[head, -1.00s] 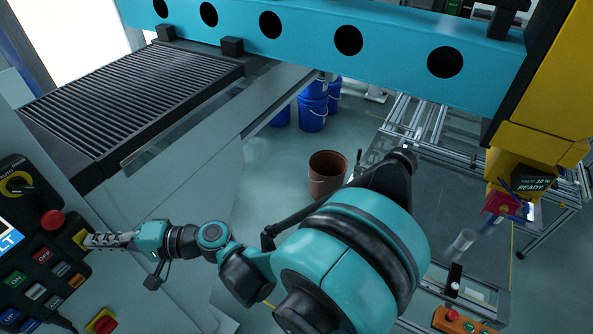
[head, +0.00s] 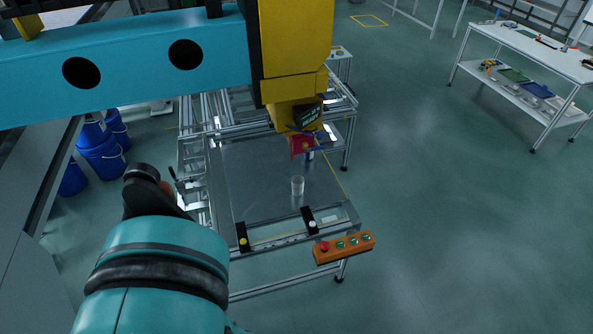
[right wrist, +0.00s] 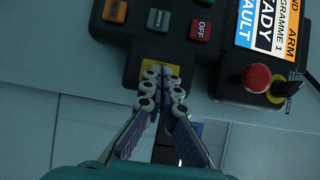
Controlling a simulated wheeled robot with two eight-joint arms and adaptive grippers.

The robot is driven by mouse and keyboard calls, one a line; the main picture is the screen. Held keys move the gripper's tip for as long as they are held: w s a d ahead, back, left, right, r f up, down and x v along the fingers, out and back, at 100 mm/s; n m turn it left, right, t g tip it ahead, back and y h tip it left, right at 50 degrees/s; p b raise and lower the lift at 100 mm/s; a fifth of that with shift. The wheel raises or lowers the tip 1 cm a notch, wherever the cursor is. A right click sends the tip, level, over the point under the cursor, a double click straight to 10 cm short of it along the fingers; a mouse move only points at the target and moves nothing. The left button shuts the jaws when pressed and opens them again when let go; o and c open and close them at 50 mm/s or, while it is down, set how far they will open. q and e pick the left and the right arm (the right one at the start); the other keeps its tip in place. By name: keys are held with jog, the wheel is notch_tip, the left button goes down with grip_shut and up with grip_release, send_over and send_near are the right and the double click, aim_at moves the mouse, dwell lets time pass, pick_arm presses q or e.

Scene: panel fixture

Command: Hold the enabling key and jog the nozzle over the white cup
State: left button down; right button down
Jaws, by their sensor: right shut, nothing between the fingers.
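In the right wrist view my right gripper (right wrist: 162,73) is shut and empty. Its fingertips are at the yellow key (right wrist: 147,65) on the dark control panel and cover part of it; I cannot tell whether the key is pressed. In the head view the nozzle head (head: 302,146), with red and blue parts, hangs under the yellow gantry carriage (head: 296,50). A pale, translucent cup (head: 298,186) stands upright on the grey table plate (head: 255,195), lower in the picture than the nozzle. Something blue and white is partly hidden behind the nozzle. My left gripper is not in view.
An orange button box (head: 344,246) is on the table's front edge. The teal gantry beam (head: 130,65) crosses upper left; a workbench (head: 540,60) stands at right.

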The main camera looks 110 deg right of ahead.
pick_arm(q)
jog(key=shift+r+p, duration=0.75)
pick_arm(e)
jog(key=s, duration=0.7)
